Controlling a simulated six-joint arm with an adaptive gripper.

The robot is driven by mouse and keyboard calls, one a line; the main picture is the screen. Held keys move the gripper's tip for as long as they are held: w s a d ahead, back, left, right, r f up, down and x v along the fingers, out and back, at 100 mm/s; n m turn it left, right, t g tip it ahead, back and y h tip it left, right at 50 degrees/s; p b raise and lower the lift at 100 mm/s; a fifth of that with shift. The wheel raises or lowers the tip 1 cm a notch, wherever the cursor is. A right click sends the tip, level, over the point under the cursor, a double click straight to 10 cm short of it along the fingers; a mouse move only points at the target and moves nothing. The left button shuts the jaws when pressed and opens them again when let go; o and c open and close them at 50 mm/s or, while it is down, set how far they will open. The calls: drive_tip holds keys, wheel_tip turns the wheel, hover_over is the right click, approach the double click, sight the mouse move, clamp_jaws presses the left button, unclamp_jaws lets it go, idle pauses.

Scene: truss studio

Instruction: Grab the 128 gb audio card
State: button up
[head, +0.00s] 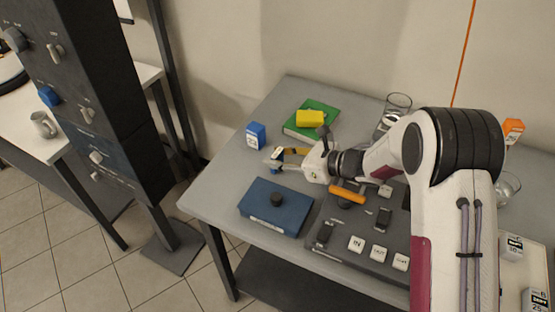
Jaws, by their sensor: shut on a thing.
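My gripper (278,158) is above the left part of the grey table, with its fingers pointing left. It is shut on a small blue and white thing (274,168), mostly hidden by the fingers. Its label cannot be read, so I cannot tell whether it is the 128 gb audio card. A blue block with a white label (256,135) stands just behind and left of the gripper, apart from it. Its print is too small to read.
A blue box with a black knob (267,208) lies in front of the gripper. A green book (312,117) with a yellow block (310,117) is behind. A dark control panel (340,250) with several white keys, and glasses (398,104), are to the right. The grey table (225,190) is bare at left.

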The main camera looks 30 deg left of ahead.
sight(278, 153)
drive_tip(key=shift+r, duration=0.1)
drive_tip(key=shift+r, duration=4.95)
